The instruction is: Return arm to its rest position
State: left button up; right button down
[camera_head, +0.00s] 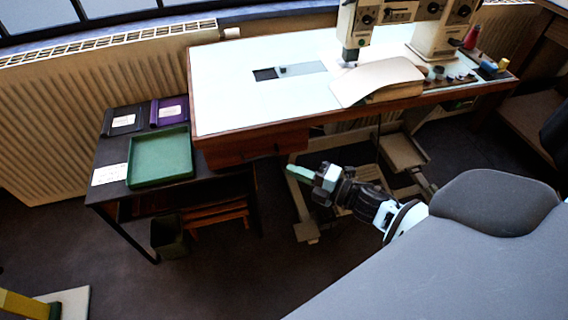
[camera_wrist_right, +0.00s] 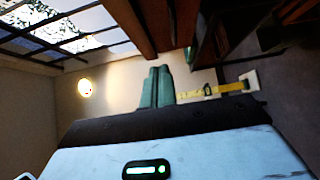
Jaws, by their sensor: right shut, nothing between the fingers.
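My right gripper (camera_head: 301,173) is in the head view, in front of the sewing table and pointing left. It is shut and holds nothing. Its two green fingers (camera_wrist_right: 157,87) stand side by side in the right wrist view. The right arm comes in from the lower right, over the dark floor and apart from the furniture. My left gripper is not in the head view.
The sewing table (camera_head: 230,110) stands ahead with a sewing machine (camera_head: 437,35). A bin (camera_head: 168,238) stands below. Floor at lower middle is clear.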

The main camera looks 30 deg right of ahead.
jog(key=shift+s+d, duration=0.2)
jog(key=shift+s, duration=0.1)
